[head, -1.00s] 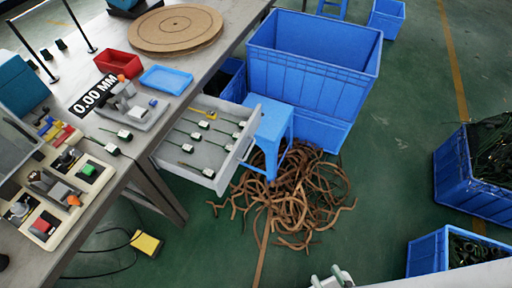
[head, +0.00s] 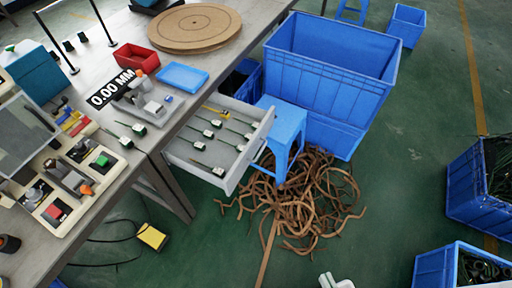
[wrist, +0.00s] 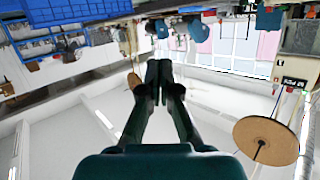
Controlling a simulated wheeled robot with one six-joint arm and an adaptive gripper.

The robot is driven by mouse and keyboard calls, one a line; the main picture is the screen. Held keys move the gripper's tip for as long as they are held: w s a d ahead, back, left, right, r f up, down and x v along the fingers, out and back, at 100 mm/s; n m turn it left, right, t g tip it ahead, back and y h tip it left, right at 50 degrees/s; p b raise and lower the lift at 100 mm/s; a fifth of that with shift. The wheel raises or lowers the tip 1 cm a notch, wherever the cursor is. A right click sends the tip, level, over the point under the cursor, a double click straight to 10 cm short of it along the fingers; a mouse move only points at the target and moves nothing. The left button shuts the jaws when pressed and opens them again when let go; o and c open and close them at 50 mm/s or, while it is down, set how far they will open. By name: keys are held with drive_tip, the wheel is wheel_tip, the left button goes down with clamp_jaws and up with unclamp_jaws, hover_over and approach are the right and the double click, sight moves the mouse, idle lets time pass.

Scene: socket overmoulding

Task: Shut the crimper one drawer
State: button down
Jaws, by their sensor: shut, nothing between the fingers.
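The grey drawer (head: 232,178) under the workbench stands pulled out in the head view. At the bottom edge of the head view a small pale part shows, too cropped to identify.
The workbench (head: 120,165) carries crimping devices, a red tray (head: 135,57), a blue tray (head: 183,77) and a round wooden board (head: 194,27). Brown tubes (head: 300,200) lie heaped on the floor below the drawer. Large blue crates (head: 330,85) stand behind. Green floor is clear at right centre.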

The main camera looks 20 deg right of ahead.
drive_tip(key=w+f+m+t, duration=0.1)
drive_tip(key=w+f+m, duration=0.4)
drive_tip(key=w+f, duration=0.35)
drive_tip(key=m+t, duration=0.2)
drive_tip(key=m, duration=1)
approach(255, 139)
drive_tip(key=w+d, duration=0.3)
drive_tip(key=shift+w+a+r, duration=0.15)
drive_tip(key=shift+w+a, duration=0.5)
drive_tip(key=shift+w, duration=0.15)
drive_tip(key=shift+w+a, duration=0.8)
drive_tip(key=shift+a, duration=0.1)
